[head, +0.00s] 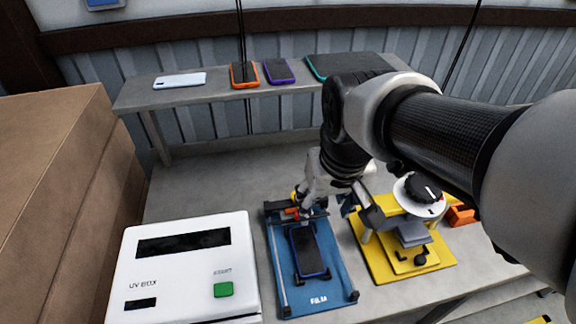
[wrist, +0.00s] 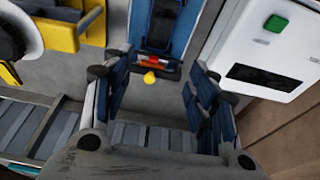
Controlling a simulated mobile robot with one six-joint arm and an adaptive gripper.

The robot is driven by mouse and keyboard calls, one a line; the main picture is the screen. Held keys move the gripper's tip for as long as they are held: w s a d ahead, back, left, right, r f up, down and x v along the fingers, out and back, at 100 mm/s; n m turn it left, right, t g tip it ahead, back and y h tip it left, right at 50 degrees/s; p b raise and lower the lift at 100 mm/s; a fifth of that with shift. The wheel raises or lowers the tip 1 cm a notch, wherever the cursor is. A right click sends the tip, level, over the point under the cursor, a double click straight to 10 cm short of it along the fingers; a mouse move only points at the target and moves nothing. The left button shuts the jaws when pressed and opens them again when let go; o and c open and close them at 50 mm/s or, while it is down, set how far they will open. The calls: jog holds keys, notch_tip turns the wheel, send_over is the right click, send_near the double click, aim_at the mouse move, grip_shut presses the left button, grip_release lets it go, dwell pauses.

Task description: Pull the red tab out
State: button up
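A small red tab (head: 291,211) sits at the far end of the blue film fixture (head: 335,285), beyond a dark phone (head: 308,250) lying on it. In the wrist view the red tab (wrist: 152,62) lies across the fixture's end, with a yellow knob (wrist: 149,77) just below it in the picture. My gripper (head: 328,207) is over the fixture's far end. In the wrist view my gripper (wrist: 156,80) is open and empty, its blue-padded fingers wide apart on either side of the knob. Contact with the tab cannot be seen. My gripper partly covers that area in the head view.
A white UV box (head: 185,270) stands left of the fixture and a yellow press (head: 405,275) right of it, both close. A raised shelf (head: 215,95) behind holds several phones and a dark flat device. Brown cartons (head: 60,190) stand at the left. Bare grey table lies behind the fixture.

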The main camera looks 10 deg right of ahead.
jog(key=shift+g, duration=0.8)
jog(key=w+p, duration=0.1)
jog(key=w, duration=0.2)
jog(key=w+p, duration=0.2)
jog(key=w, duration=0.1)
jog(key=w+p, duration=0.1)
jog(key=w, duration=0.2)
jog(key=shift+w+f, duration=0.25)
jog(key=shift+f, duration=0.1)
jog(key=shift+c, duration=0.7)
jog(key=w+f+g+p, duration=0.1)
jog(key=w+f+p, duration=0.2)
jog(key=w+f, duration=0.25)
notch_tip(320, 180, down, 17)
jog(key=b, duration=0.3)
jog(key=shift+w+a, duration=0.1)
jog(key=shift+w, duration=0.05)
jog(key=shift+c, duration=0.4)
grip_shut()
